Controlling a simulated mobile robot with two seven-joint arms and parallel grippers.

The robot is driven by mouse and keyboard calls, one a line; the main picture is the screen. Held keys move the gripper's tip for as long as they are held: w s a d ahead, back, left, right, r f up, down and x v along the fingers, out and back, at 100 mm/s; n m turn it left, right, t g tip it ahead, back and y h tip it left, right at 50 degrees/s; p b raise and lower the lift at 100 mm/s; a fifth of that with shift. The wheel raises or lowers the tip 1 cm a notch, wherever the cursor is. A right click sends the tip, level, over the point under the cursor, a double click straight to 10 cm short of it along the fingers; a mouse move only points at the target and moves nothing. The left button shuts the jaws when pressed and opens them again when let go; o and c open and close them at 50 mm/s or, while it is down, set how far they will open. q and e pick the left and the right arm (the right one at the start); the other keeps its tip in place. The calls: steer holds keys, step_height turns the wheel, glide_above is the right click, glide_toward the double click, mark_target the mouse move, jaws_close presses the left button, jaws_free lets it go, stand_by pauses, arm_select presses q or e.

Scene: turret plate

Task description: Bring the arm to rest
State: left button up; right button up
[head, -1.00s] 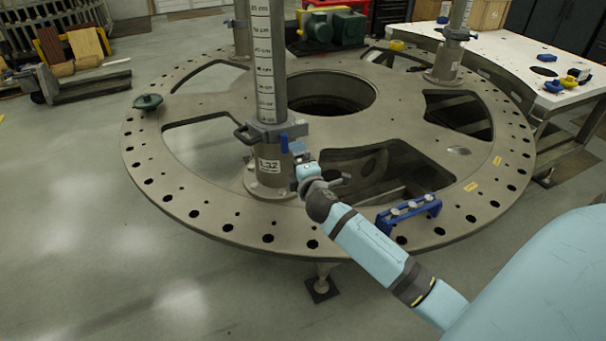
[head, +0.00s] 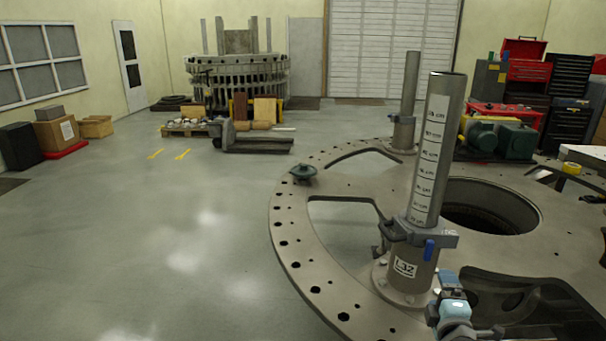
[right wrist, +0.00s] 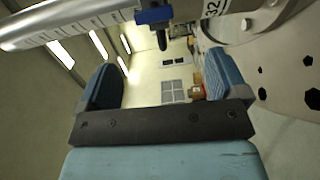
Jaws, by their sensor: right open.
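My right gripper (head: 452,296) is at the lower right of the head view, just right of the base of the post labelled L32 (head: 406,277). In the right wrist view its two blue fingers (right wrist: 162,88) stand wide apart with nothing between them. The graduated tube (head: 432,150) rises from the post, with a grey clamp and blue lever (head: 429,250) around its lower end. The lever also shows in the wrist view (right wrist: 153,16), beyond the fingers. I cannot tell whether the gripper touches the post. My left gripper is not in view.
The round turret plate (head: 293,240) fills the right, with rim holes and large cut-outs. A dark green knob-like part (head: 303,173) sits on its rim. A second post (head: 404,105) stands behind. A pallet truck (head: 255,142) is on the floor further back.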

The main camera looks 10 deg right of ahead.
steer(key=s+a+f+m+g+y+p, duration=0.1)
steer(key=s+a+f+m+g+y, duration=0.2)
steer(key=s+a+f, duration=0.6)
steer(key=s+a+f+m+g+y, duration=0.3)
steer(key=s+a+f+m+y, duration=0.2)
steer(key=s, duration=1)
steer(key=a+f+m, duration=0.3)
steer(key=a+f, duration=0.2)
steer(key=shift+s+a+f+p, duration=0.25)
steer(key=shift+a+f+p, duration=0.05)
steer(key=shift+a+p, duration=0.1)
